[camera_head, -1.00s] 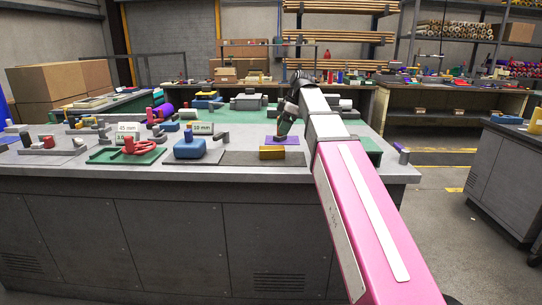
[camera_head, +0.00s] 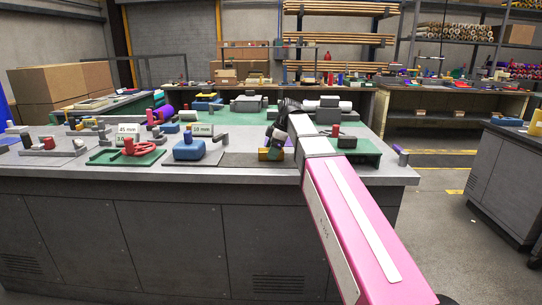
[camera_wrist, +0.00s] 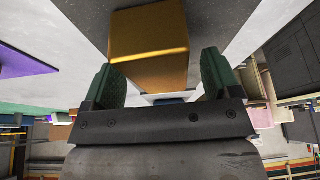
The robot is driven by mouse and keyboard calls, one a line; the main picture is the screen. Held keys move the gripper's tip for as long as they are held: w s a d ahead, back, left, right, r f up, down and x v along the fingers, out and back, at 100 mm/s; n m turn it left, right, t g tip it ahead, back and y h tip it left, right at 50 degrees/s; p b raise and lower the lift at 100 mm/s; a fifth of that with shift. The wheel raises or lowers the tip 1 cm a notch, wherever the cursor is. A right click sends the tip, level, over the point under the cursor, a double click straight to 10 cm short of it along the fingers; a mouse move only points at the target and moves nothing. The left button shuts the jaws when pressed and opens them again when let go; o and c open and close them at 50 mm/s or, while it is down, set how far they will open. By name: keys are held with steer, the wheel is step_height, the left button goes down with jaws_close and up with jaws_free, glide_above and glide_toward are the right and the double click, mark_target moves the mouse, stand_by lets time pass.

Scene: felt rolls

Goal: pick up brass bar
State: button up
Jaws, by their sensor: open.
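The brass bar (camera_head: 264,154) is a gold-coloured block lying on a dark mat (camera_head: 238,159) near the front edge of the grey workbench. In the wrist view the brass bar (camera_wrist: 150,45) fills the upper middle, just beyond the fingertips. My gripper (camera_head: 274,146) is right over the bar's right part in the head view and hides some of it. In the wrist view my gripper (camera_wrist: 160,80) shows two green fingers spread apart, with the bar's near end at the gap between them. I cannot tell whether the fingers touch the bar.
A blue block (camera_head: 188,150) with a purple knob stands on a mat to the left. Further left is a green tray (camera_head: 112,157) with a red handwheel (camera_head: 140,146). A purple sheet (camera_wrist: 25,57) lies beside the bar in the wrist view. The bench's front strip is clear.

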mark_target(266, 150)
steer(key=shift+a+f, duration=0.2)
steer(key=shift+f, duration=0.35)
steer(key=c, duration=1.2)
steer(key=shift+r, duration=0.15)
steer(key=shift+r, duration=0.7)
steer(key=r, duration=0.3)
steer(key=shift+s+a, duration=0.15)
steer(key=shift+a, duration=0.15)
steer(key=s+a+r, duration=0.2)
steer(key=a, duration=0.1)
steer(key=s+a+r, duration=0.2)
steer(key=a, duration=0.1)
steer(key=s+a+r, duration=0.1)
steer(key=a+r, duration=0.1)
steer(key=a, duration=0.1)
steer(key=shift+s+a+r, duration=0.2)
steer(key=shift+s, duration=0.2)
